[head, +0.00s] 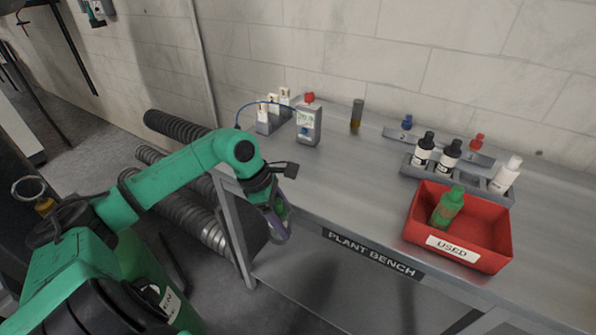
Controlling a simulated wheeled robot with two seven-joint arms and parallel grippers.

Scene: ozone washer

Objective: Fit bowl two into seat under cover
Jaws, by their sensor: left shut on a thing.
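My left gripper (272,205) hangs in front of the left end of the plant bench (345,205), at the end of my green arm. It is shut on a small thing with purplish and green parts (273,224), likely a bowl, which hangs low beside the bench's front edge. The gripper hides part of it, and I cannot read a number on it. A grey upright unit (309,125) with a red knob on top stands at the back left of the bench. I cannot make out a seat or cover for certain. My right gripper is out of view.
A red bin (461,257) marked USED holds a green bottle (447,207) at the right. Behind it, a grey rack (407,168) holds black and white bottles. A dark cylinder (357,114) stands at the back. The bench's middle is clear. Ribbed hoses (178,125) lie left of the bench.

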